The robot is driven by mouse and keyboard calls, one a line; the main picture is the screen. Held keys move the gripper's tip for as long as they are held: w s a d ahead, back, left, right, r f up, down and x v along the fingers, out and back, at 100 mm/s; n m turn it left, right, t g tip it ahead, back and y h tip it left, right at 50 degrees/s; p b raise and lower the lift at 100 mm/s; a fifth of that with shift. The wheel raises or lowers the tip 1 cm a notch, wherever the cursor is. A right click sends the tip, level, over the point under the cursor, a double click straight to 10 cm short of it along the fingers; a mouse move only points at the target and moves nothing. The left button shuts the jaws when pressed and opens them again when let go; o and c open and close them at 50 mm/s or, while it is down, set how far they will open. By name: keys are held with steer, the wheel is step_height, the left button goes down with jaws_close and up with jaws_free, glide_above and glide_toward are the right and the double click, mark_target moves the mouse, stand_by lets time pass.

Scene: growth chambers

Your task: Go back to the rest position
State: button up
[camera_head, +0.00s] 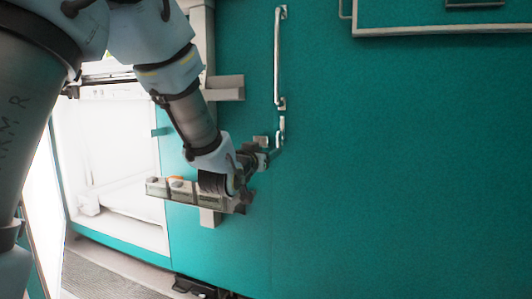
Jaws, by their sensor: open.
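My arm reaches down from the upper left across the head view. My gripper (266,158) is at its end, open, in front of the teal chamber front (400,180). It is close below and left of the lower end of a small handle (281,130). I cannot tell whether the fingertips touch that handle. The gap between the fingers is too small to make out, and I see nothing held in it.
A small tray with several grey blocks (182,192) sits behind my wrist, partly hidden. A grey ledge (225,88) and a long vertical handle (277,58) are above. An open white chamber (120,145) is at left.

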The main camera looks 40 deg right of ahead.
steer(key=w+a+f+n+y, duration=0.2)
steer(key=w+a+f+y, duration=0.15)
steer(key=a, duration=0.45)
steer(key=w+a+f+n+g+y, duration=0.1)
steer(key=w+a+f+y, duration=0.2)
steer(key=a, duration=0.5)
steer(key=w+a+f+n+y, duration=0.25)
steer(key=a+f, duration=0.25)
steer(key=a, duration=0.3)
steer(key=s+a+f+n+g+y, duration=0.3)
steer(key=s+a, duration=0.4)
steer(key=a, duration=0.6)
steer(key=s+a+f+n+g+y, duration=0.25)
steer(key=s+a+f+g, duration=0.2)
steer(key=s+a, duration=0.55)
step_height(320, 180, up, 29)
steer(key=w+a+p, duration=0.2)
steer(key=p, duration=2.8)
steer(key=shift+a+m, duration=0.15)
steer(key=shift+m, duration=0.15)
